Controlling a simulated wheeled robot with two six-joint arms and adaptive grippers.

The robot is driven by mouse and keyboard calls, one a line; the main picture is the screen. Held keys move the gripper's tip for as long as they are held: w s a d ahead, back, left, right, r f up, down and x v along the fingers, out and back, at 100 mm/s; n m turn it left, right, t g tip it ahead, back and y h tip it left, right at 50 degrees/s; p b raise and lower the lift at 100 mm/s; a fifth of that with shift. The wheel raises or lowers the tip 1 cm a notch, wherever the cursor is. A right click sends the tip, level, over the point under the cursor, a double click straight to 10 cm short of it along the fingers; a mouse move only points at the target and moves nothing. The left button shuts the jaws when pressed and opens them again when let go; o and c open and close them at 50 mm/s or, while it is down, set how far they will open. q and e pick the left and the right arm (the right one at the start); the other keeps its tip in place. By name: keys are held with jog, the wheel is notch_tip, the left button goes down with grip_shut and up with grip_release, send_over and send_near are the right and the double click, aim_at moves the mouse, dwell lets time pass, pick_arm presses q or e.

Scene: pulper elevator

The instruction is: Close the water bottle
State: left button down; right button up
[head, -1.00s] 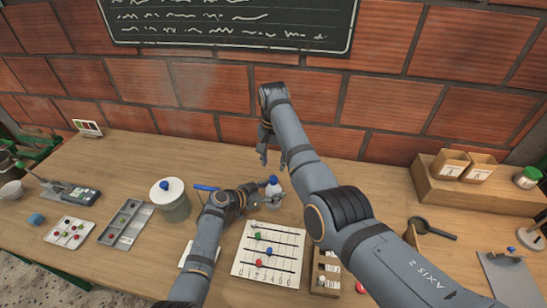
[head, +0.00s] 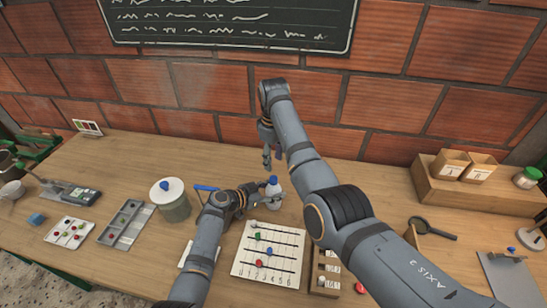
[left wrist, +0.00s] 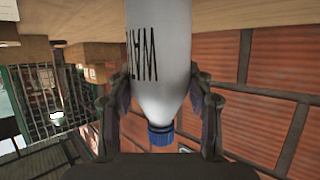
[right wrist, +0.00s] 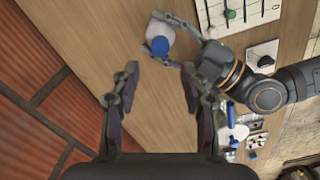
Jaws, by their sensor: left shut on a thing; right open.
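The water bottle (head: 273,200), white with a blue cap (head: 273,180), stands upright on the table right of my left forearm. My left gripper (head: 262,192) is shut around its body. In the left wrist view the bottle (left wrist: 158,45) shows dark lettering between the fingers, with the blue cap (left wrist: 161,134) on its neck; I cannot tell how tight the cap is. My right gripper (head: 269,152) is open and empty, above and behind the bottle. In the right wrist view the cap (right wrist: 160,46) shows just beyond my open right fingertips (right wrist: 159,72), apart from them.
A lidded grey canister (head: 174,205) stands left of my left forearm, near a blue-handled item (head: 206,188). A white lined board (head: 268,252) with coloured pieces lies in front of the bottle. The brick wall (head: 200,90) is close behind. Bare table lies left of the bottle, behind the canister.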

aim_at(273, 178)
notch_tip(273, 178, down, 8)
jog(key=shift+r, duration=0.1)
dwell(0.4)
grip_shut()
jog(key=m, duration=0.3)
jog(key=shift+m, duration=0.3)
jog(key=m, duration=0.4)
jog(key=shift+m, duration=0.3)
jog(key=shift+o, duration=0.7)
grip_release()
